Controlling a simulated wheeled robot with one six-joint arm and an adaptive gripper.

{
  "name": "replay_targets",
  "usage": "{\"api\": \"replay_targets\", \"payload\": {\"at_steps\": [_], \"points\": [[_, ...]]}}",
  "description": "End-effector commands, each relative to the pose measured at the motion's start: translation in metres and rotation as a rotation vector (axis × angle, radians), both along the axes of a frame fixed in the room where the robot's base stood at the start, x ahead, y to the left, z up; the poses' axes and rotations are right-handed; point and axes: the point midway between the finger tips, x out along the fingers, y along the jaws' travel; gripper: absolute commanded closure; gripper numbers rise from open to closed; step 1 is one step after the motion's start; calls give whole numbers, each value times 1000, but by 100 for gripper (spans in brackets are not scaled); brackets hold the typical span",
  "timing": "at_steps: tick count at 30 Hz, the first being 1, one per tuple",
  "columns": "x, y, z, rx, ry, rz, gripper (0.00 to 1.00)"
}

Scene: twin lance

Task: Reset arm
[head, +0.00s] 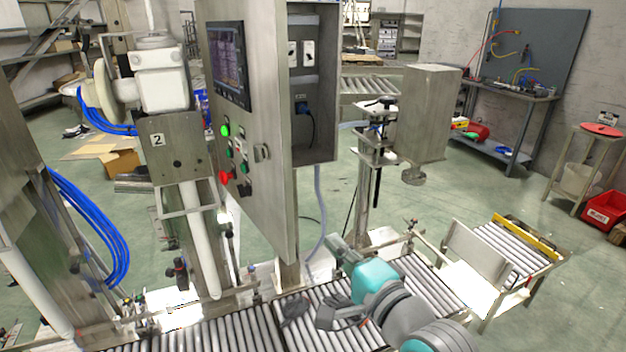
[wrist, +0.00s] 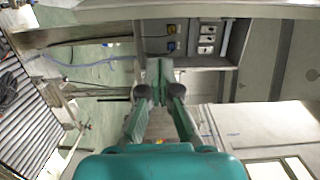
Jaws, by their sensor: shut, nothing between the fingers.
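My gripper (wrist: 157,80) shows in the wrist view with its two green-grey fingers together at the tips and nothing between them. It points toward the open electrical cabinet (wrist: 185,62), which shows outlets and switches inside. My teal and grey arm crosses the lower right of the head view over the roller conveyor (head: 235,325). The fingers are hard to make out in the head view. The cabinet (head: 312,150) stands open there, with its door (head: 245,130) swung toward the left. The door carries a screen (head: 226,65), a lit green button (head: 225,131) and a red button (head: 225,177).
A grey metal box (head: 428,110) on a stand is right of the cabinet. A machine marked 2 (head: 160,85) with blue hoses stands at left. A second roller section (head: 515,245) is at right. A red bin (head: 605,210) sits far right. Green floor is open behind the conveyor.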

Motion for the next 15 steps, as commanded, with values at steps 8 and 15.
{"api": "replay_targets", "payload": {"at_steps": [8, 15], "points": [[-21, -18, -61, -111, -8, -70, 100], [-61, -41, -129, -289, -26, -153, 100]]}}
